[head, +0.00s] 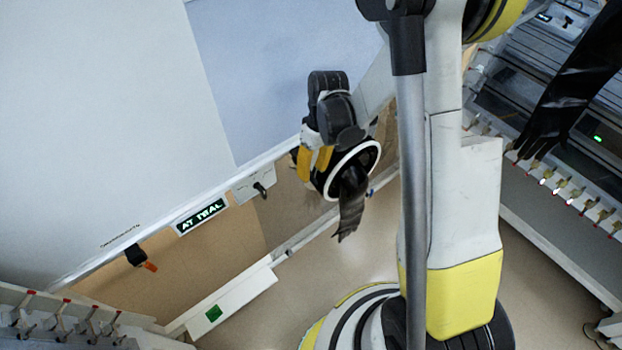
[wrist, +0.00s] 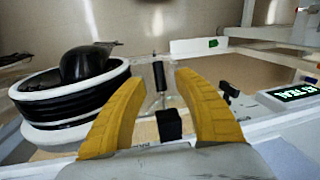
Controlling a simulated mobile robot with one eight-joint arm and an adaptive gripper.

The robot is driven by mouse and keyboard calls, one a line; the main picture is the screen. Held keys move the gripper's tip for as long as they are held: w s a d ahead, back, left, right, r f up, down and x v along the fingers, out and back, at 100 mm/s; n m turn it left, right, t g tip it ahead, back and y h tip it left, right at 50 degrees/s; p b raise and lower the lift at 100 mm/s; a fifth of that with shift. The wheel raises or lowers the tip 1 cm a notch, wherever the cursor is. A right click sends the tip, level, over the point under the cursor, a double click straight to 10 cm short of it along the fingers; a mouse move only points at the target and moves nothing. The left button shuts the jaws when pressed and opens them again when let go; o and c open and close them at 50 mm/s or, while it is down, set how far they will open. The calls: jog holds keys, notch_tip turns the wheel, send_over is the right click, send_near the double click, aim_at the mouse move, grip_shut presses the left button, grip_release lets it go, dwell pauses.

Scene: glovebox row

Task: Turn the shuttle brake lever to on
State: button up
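My gripper (head: 313,165) is at the front edge of the pale cabinet, beside a black-and-white glove port ring. In the wrist view its two yellow fingers (wrist: 161,82) are spread apart with nothing clamped between them. A lever with a black grip on a thin shaft (wrist: 159,76) shows in the gap between the fingers, rising from a black block (wrist: 169,124). It looks like the brake lever, but no label on it is readable. I cannot tell whether a finger touches it. In the head view I cannot make this lever out.
An orange-tipped black handle (head: 140,256) is further left. The glove port ring (wrist: 70,95) stands close left of my fingers.

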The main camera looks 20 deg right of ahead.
jog(key=shift+s+a+f+b, duration=0.1)
jog(key=shift+a+f+b, duration=0.1)
jog(key=shift+f, duration=0.5)
jog(key=shift+a+f+b, duration=0.1)
jog(key=shift+f+b, duration=0.05)
jog(key=shift+f, duration=0.55)
grip_shut()
